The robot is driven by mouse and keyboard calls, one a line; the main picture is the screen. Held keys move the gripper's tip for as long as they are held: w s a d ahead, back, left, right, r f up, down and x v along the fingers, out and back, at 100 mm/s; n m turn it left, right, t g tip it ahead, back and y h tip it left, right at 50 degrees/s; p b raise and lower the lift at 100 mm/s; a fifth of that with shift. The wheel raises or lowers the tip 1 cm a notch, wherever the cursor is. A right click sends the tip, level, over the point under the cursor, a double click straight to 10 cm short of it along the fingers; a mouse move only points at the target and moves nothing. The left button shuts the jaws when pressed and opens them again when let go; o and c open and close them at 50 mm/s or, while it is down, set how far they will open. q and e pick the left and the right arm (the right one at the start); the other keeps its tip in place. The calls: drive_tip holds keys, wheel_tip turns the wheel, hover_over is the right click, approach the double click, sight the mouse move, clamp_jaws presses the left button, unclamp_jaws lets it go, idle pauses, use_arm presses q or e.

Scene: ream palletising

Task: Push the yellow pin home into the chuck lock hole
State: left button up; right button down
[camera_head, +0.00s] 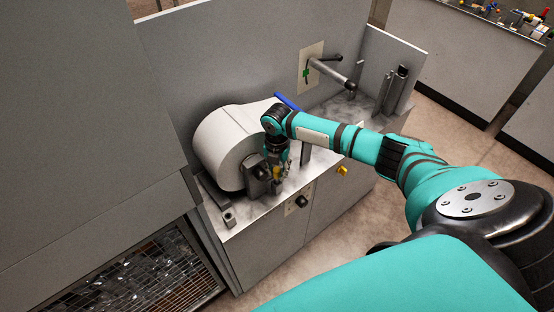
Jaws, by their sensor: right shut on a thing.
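My right arm reaches in from the right. Its gripper (279,182) points down at the front of the machine, beside the dark chuck block (257,172) at the near end of the white roll (216,146). The right gripper is shut on a small yellow piece, which looks like the yellow pin (278,173). The fingers cover most of it. The lock hole is hidden, and I cannot tell how deep the pin sits. My left gripper is out of view.
The roll rests on a grey cabinet top (240,217). A yellow knob (342,170) and a dark knob (302,201) are on the cabinet front. A grey bar (332,72) sticks out from the back panel. Dark upright cylinders (397,88) stand at the right end.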

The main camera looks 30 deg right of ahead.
sight(278, 169)
drive_tip(key=shift+f, duration=0.4)
drive_tip(key=c, duration=1)
unclamp_jaws()
drive_tip(key=shift+s, duration=0.1)
wheel_tip(278, 169, up, 12)
drive_tip(key=shift+r, duration=0.15)
drive_tip(key=shift+d, duration=0.1)
